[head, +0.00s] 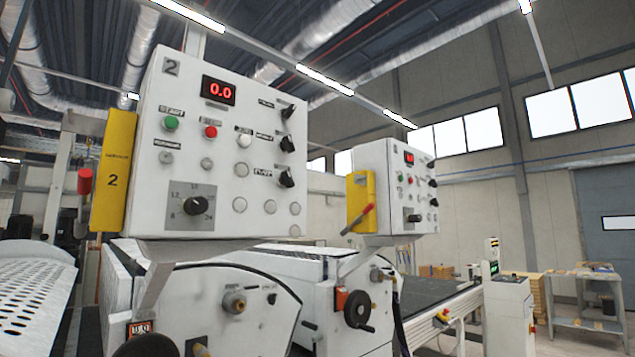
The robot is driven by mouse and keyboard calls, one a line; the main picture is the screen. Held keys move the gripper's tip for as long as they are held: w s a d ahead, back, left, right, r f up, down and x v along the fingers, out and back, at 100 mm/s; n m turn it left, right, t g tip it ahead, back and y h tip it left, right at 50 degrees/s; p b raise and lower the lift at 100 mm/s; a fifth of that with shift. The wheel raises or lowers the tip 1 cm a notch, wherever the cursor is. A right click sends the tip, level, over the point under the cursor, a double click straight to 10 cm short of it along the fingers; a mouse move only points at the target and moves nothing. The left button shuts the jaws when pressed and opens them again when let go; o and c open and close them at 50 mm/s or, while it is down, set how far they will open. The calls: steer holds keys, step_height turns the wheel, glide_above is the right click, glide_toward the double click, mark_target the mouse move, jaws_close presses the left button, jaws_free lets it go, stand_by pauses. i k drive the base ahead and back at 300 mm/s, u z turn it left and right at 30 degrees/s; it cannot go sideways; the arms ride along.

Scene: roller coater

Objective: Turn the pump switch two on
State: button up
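The near control panel (150,100) is a white box marked "2" at its upper left, with a red "0.0" display (219,90). Three black rotary switches run down its right side: a top one (287,112), a middle one (287,144) and a lower one (286,178). Small labels stand beside them, too blurred for me to tell which is the pump switch. All three knobs look tilted, but I cannot tell on from off. The panel also has a green button (171,124), a red button (211,132) and a large black dial (191,198). My gripper is not in view.
A second, similar panel (400,226) stands farther right, with a red-handled lever (359,218) at its left. White roller machinery (235,325) with a black handwheel (358,309) lies below. A perforated white sheet (35,290) is at left. The space in front of the near panel looks clear.

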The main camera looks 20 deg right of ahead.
mark_target(286, 180)
steer(key=z, duration=0.8)
steer(key=i, duration=0.4)
